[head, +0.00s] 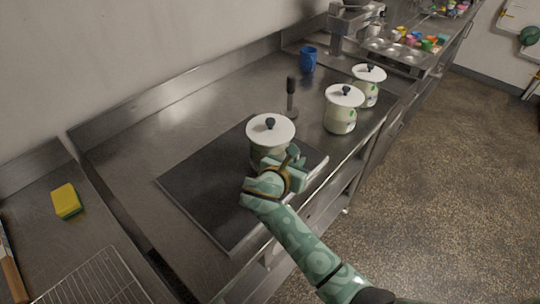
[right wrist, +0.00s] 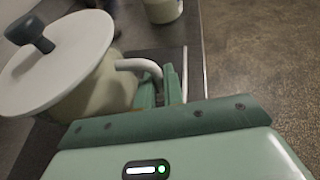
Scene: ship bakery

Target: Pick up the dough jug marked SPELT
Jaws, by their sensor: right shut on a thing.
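A cream jug (head: 268,129) with a white lid and dark knob stands on or just over the dark mat (head: 210,185); I cannot tell if it touches. My right gripper (head: 290,163) is at its near right side. In the right wrist view the jug (right wrist: 98,90) fills the left, and my right gripper (right wrist: 165,88) is shut on its white curved handle (right wrist: 140,64). No marking on this jug is readable, so I cannot tell if it is SPELT. Two similar lidded jugs, a nearer one (head: 340,112) and a farther one (head: 367,88), stand behind to the right, their labels too small to read.
A blue mug (head: 308,60) and a dark-handled upright tool (head: 291,95) stand farther back on the steel counter. A yellow sponge (head: 66,201) and a wire rack (head: 90,280) are at left. The counter left of the mat is clear.

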